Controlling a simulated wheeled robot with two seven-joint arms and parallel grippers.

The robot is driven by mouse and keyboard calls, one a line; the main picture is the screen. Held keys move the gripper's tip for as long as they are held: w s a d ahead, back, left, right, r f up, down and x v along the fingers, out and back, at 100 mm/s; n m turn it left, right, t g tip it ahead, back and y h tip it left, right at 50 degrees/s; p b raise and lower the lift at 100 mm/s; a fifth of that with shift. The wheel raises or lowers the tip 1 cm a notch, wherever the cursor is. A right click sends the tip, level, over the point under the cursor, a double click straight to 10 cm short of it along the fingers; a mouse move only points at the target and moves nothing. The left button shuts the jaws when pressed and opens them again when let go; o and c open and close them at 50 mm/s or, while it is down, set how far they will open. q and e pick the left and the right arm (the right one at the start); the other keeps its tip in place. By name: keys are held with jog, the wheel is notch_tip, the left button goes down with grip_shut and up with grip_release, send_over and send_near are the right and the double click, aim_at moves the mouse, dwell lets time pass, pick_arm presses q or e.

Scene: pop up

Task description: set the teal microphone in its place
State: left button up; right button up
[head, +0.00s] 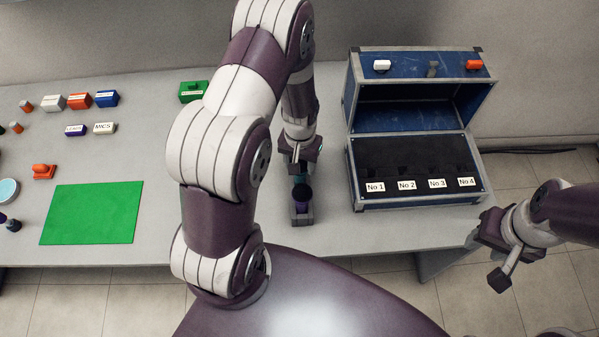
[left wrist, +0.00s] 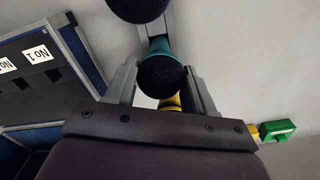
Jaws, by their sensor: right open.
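The teal microphone (left wrist: 160,76), with a dark round head, stands between the two fingers of my left gripper (left wrist: 160,85) in the left wrist view. I cannot tell whether the fingers press on it. In the head view my left gripper (head: 299,160) points down behind a dark purple microphone head (head: 303,193) and hides most of the teal one. The purple head also shows in the left wrist view (left wrist: 138,6), with a yellow part (left wrist: 170,103) on the other side. The open blue case (head: 352,180) has a dark insert labelled No 1 to No 4. My right gripper (head: 490,262) is open and empty.
A grey rack (head: 302,219) stands under the microphones. A green mat (head: 92,213), small coloured boxes (head: 79,101) and an orange stamp-like object (head: 43,172) are on the left. A green box (head: 193,92) lies behind my left arm. The table is bare between rack and case.

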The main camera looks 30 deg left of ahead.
pick_arm(q)
jog(key=shift+c, duration=1.1)
notch_tip(320, 180, up, 8)
jog(key=p, duration=0.7)
